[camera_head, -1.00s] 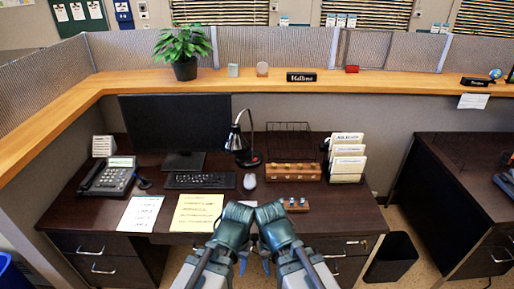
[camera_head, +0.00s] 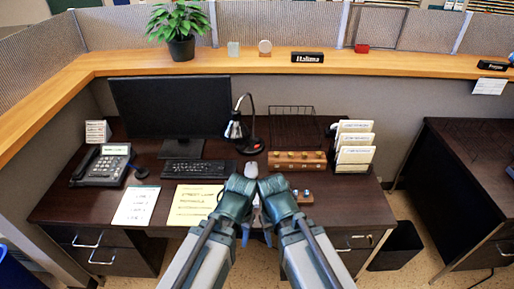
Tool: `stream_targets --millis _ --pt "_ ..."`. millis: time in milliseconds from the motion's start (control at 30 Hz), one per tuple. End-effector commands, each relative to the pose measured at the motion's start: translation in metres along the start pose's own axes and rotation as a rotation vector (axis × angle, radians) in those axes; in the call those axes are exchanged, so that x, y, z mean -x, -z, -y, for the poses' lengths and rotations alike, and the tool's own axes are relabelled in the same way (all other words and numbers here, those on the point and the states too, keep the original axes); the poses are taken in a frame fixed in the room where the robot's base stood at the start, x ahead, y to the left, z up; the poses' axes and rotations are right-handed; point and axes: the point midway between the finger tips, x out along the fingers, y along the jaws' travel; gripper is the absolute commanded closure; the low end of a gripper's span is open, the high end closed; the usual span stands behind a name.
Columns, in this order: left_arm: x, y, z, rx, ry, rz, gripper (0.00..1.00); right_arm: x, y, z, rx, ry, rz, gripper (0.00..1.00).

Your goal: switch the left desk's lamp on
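The black desk lamp (camera_head: 236,129) stands on the left desk (camera_head: 291,211), right of the monitor, with its head bent down to the left over a dark round base. No glow shows from its shade. A small red spot shows on its base. My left gripper (camera_head: 244,236) and my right gripper (camera_head: 268,238) hang side by side at the desk's front edge, nearer than the lamp and apart from it. Their fingers point down and nothing shows in them. Their finger gaps are too small to read.
A keyboard (camera_head: 194,169), monitor (camera_head: 172,106), phone (camera_head: 103,164), yellow sheet (camera_head: 194,205) and white sheet (camera_head: 136,206) lie left of the grippers. A wooden block with knobs (camera_head: 297,161) and a file holder (camera_head: 354,148) stand right of the lamp. A bin (camera_head: 397,246) stands on the floor.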

Motion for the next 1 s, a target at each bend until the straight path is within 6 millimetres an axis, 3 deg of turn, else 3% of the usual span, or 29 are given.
stream_targets --millis 33,233,267,1000 --pt "0.0 0.0001 0.0 0.0 0.0 0.0 0.63 0.0 0.0001 0.0 0.0 0.0 0.0 0.5" --pt "0.0 0.0001 0.0 0.0 0.0 0.0 0.99 0.0 0.0001 0.0 0.0 0.0 0.0 0.5" --pt "0.0 0.0001 0.0 0.0 0.0 0.0 1.0 0.0 0.0001 0.0 0.0 0.0 0.0 0.5" --pt "0.0 0.0001 0.0 0.0 0.0 0.0 1.0 0.0 0.0001 0.0 0.0 0.0 0.0 0.5"
